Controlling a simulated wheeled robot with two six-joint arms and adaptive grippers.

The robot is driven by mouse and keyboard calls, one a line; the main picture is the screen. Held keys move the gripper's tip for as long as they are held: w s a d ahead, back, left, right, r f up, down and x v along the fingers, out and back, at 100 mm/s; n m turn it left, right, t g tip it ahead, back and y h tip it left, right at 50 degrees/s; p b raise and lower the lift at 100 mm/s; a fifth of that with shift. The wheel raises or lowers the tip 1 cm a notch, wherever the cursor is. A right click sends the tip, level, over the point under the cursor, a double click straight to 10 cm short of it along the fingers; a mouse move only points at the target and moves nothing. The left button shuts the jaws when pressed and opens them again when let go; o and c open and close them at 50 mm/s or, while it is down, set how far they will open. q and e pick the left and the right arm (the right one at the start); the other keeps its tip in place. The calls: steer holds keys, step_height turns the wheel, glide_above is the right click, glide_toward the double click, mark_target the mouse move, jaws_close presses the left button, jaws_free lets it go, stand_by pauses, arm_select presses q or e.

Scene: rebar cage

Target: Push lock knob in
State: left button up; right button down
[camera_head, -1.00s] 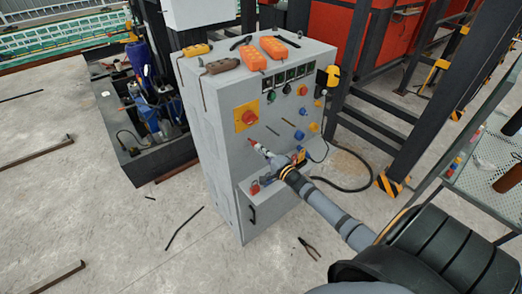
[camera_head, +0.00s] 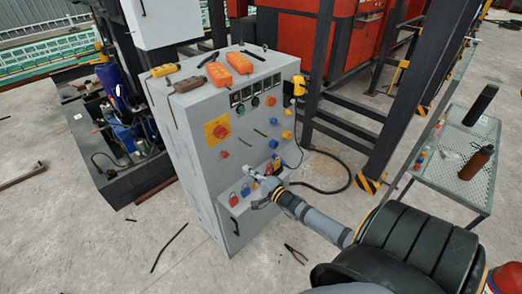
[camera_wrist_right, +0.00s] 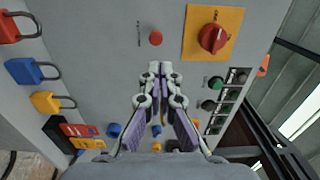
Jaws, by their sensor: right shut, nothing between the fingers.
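A small round red knob (camera_head: 225,154) sits on the front of the grey control cabinet (camera_head: 200,185), below a red rotary switch on a yellow plate (camera_head: 217,131). I cannot tell for certain that this red knob is the lock knob. My right gripper (camera_head: 252,172) is shut and empty in front of the panel, lower and to the right of the knob. In the right wrist view the red knob (camera_wrist_right: 155,38) shows just beyond the closed fingertips (camera_wrist_right: 160,68), with a gap in the picture. My left gripper is not in view.
Buttons and blue and yellow sockets (camera_head: 287,135) fill the panel's right side. Orange boxes (camera_head: 238,62) lie on top. Pliers (camera_head: 296,254) lie on the floor. A mesh cart (camera_head: 455,165) stands at right.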

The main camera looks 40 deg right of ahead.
steer(key=s+d+f+n+g+h, duration=0.1)
steer(key=s+f+n+g, duration=0.15)
steer(key=s+f, duration=0.55)
steer(key=s+d+f+n+g+h+b, duration=0.1)
steer(key=s+f+n+g, duration=0.15)
steer(key=f, duration=0.85)
steer(key=s+d+f+n+g+h, duration=0.1)
steer(key=s+f+n+g, duration=0.15)
steer(key=s+f, duration=0.55)
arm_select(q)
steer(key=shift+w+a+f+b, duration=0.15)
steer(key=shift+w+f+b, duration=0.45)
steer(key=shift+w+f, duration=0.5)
arm_select(e)
steer(key=s+a+f+n+g, duration=0.4)
steer(key=s+a+f+n, duration=0.1)
steer(key=s+f, duration=0.5)
steer(key=s+a+f+n+g+y, duration=0.1)
steer(key=s+a+f+n+g, duration=0.4)
steer(key=s, duration=0.8)
step_height(320, 180, down, 5)
steer(key=shift+s+a+r, duration=0.15)
steer(key=shift+s+a, duration=0.2)
steer(key=shift+a, duration=0.75)
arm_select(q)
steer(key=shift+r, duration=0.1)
arm_select(e)
steer(key=shift+g, duration=0.25)
